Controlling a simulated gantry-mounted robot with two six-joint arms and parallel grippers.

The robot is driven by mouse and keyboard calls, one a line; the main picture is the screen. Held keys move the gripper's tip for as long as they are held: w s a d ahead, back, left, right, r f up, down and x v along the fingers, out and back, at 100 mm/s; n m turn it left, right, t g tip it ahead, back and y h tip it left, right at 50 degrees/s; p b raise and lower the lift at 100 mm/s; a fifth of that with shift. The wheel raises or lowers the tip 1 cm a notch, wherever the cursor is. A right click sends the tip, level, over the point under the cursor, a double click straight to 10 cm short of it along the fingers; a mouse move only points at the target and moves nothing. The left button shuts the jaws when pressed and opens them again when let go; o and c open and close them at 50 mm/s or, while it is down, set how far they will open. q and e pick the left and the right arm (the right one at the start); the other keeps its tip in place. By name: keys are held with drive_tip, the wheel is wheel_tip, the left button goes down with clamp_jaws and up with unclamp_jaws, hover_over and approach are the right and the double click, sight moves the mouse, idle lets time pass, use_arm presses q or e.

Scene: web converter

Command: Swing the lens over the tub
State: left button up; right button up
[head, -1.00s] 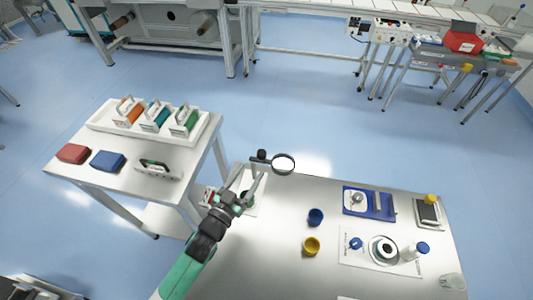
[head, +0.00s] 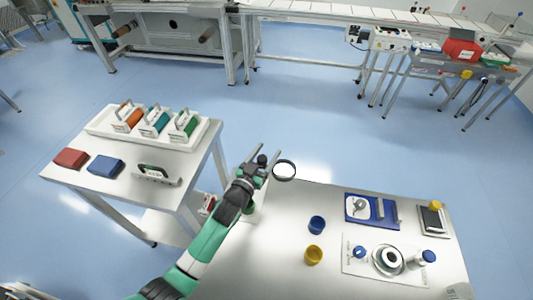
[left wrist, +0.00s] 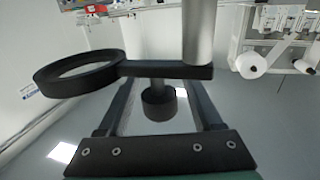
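The lens (head: 284,171) is a round black-rimmed magnifier at the table's far left corner. In the left wrist view the lens ring (left wrist: 80,75) is at the left, on a flat black arm joined to a grey post (left wrist: 198,35). A black knob (left wrist: 159,104) hangs under that arm. My left gripper (head: 264,162) is at the lens arm, its fingers apart on either side of the knob, with gaps visible. A blue tub (head: 317,224) and a yellow tub (head: 313,255) stand on the table to the right. My right gripper is out of view.
A side table (head: 90,186) at left holds a white tray with several handled blocks, plus red and blue blocks. A blue tray (head: 371,209), a white sheet with a round dish (head: 388,260) and a small bottle are at the table's right. The table's middle is mostly clear.

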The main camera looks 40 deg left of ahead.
use_arm(q)
clamp_jaws()
idle(1.2)
